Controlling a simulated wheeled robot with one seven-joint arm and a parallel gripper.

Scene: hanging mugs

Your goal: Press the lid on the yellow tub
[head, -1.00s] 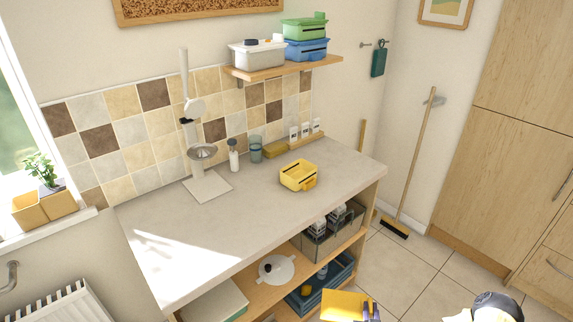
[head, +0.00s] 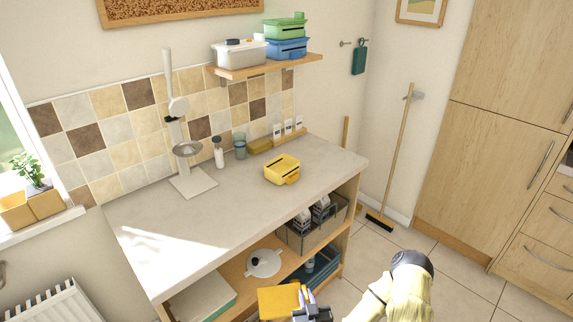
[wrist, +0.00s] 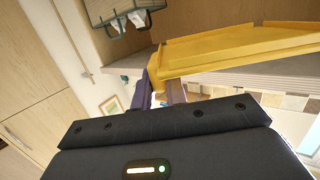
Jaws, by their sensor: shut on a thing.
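The yellow tub (head: 282,170) stands upright on the worktop, near its right end. A dark strip shows on its top, and a yellow tab sticks out on its near right side. My gripper (head: 303,300) is low at the bottom edge of the head view, in front of the shelf unit. It is shut on a flat yellow lid (head: 277,302) at the lid's right edge. In the wrist view the fingers (wrist: 160,90) grip the lid's tab, and the lid (wrist: 240,48) extends to the right. The lid is apart from the tub and lower than the worktop.
The pale worktop (head: 215,225) is clear around the tub. Behind it are a yellow sponge-like block (head: 259,146), a blue-grey cup (head: 240,146) and a white bottle (head: 219,155). A stand (head: 185,150) is at left.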

